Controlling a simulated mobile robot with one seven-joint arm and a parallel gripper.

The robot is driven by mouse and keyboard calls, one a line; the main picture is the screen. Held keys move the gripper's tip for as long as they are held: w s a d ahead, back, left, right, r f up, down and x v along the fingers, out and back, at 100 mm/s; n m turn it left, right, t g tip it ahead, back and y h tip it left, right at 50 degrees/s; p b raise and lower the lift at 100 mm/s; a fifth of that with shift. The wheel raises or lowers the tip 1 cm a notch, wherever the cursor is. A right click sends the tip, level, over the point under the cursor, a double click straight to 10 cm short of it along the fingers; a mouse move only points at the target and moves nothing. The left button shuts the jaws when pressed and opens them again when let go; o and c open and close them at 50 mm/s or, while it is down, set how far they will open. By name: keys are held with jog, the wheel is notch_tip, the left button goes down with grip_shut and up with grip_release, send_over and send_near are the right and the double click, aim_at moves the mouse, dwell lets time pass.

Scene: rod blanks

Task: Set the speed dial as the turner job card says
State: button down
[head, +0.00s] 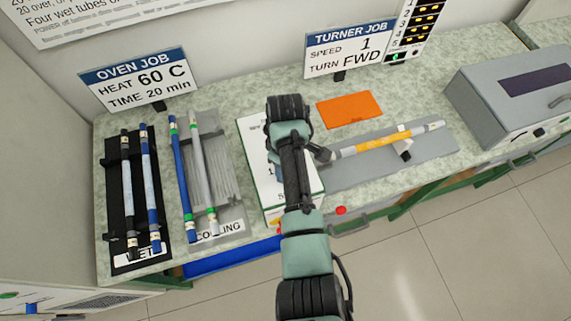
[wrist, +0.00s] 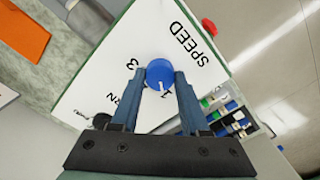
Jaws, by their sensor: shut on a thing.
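The turner job card (head: 349,48) reads SPEED 1, TURN FWD. The speed dial (wrist: 159,72) is a round blue knob on a white panel (wrist: 105,78), under the word SPEED in the wrist view. My gripper (wrist: 160,75) is shut on the dial, one finger on each side. The dial's white mark points down in the wrist view, toward a partly hidden numeral that looks like 1. A 3 is printed to the dial's left.
A dark knob (wrist: 101,121) sits near partly hidden lettering. An orange sheet (head: 349,109) and the turner with a yellow rod (head: 377,143) are right of my arm; racks of rods (head: 128,205) are left.

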jog(key=shift+n, duration=0.5)
jog(key=shift+c, duration=2)
grip_release()
notch_tip(320, 180, up, 13)
jog(key=shift+p, duration=0.4)
